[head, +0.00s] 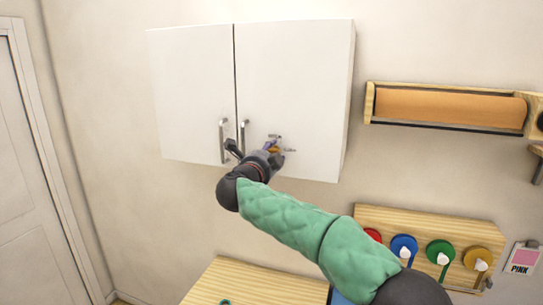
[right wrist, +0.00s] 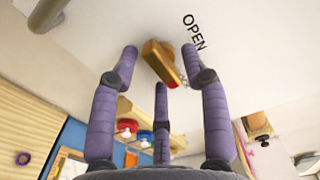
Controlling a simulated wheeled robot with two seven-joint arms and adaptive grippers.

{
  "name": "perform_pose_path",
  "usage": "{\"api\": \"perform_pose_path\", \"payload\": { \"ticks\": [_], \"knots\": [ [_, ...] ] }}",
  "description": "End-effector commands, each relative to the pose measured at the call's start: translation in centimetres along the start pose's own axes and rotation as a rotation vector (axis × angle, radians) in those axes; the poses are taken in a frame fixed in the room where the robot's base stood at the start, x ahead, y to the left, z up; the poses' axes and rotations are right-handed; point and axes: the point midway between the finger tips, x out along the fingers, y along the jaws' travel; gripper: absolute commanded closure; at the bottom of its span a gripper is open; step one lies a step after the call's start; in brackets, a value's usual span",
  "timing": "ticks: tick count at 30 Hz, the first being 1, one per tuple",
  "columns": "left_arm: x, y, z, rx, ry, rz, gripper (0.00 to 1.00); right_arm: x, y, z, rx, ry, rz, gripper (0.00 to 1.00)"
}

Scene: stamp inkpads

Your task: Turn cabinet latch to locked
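A white two-door cabinet (head: 190,80) hangs on the wall, with its doors shut. The latch (right wrist: 160,62) is a small brass-coloured turning piece with a red end on the cabinet front; in the head view it is mostly hidden by my right gripper. The word OPEN (right wrist: 194,32) is printed beside it. My right gripper (head: 268,150) is at the lower part of the right door. In the right wrist view its purple fingers (right wrist: 160,62) are spread open around the latch, and I cannot tell whether any touches it. My left gripper is not in view.
Two bar handles (head: 222,140) flank the door gap, close to my right gripper's left side. A wooden shelf with an orange roll (head: 450,106) is at the right. Below are a wooden rack with coloured round pads (head: 404,246) and a wooden tabletop (head: 260,285).

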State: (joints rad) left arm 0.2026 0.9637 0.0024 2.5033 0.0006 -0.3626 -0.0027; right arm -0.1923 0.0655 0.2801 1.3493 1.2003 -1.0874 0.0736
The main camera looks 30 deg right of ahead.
Motion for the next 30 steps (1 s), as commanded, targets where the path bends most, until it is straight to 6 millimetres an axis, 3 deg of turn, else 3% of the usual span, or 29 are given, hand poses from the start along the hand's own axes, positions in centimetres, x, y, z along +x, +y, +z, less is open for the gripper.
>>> {"api": "perform_pose_path", "payload": {
  "ticks": [8, 21, 30],
  "knots": [
    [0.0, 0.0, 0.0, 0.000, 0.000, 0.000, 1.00, -1.4, -0.1, 0.0, 0.000, -0.001, 0.000, 0.54],
    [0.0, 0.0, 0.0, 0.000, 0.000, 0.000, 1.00, -9.5, 0.0, 0.1, 0.000, -0.004, -0.001, 0.54],
    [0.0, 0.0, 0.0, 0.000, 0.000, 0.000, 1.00, -11.9, 0.0, 0.0, 0.000, 0.000, 0.001, 0.54]
  ]
}}
